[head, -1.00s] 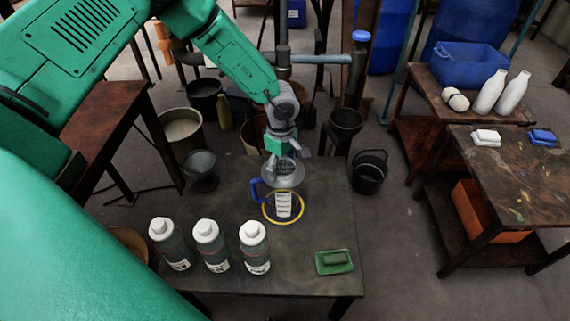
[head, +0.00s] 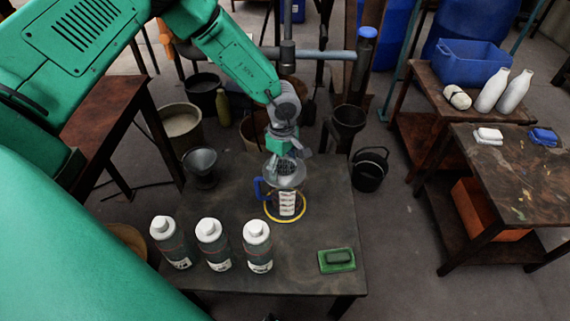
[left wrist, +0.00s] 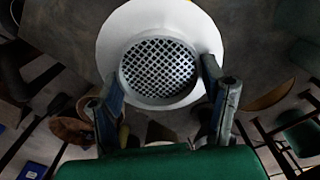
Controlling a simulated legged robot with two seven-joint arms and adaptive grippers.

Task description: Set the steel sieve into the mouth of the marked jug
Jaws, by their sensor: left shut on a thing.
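The marked jug (head: 287,207) stands on the dark table, inside a yellow ring. It is clear, with a white label and a blue handle (head: 258,188) on its left. My left gripper (head: 285,150) is directly above it, shut on the steel sieve (head: 288,178). In the left wrist view the sieve (left wrist: 160,70) is a pale, wide-rimmed bowl with a mesh bottom, its near side between the fingertips of my left gripper (left wrist: 165,95). The sieve covers the jug's mouth in the head view; I cannot tell whether it is seated or just above. My right gripper is not in view.
Three white-capped bottles (head: 213,246) stand at the table's front left. A green tray with a dark block (head: 337,260) lies front right. A grey funnel-shaped vessel (head: 201,165) is at the back left. The table right of the jug is clear.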

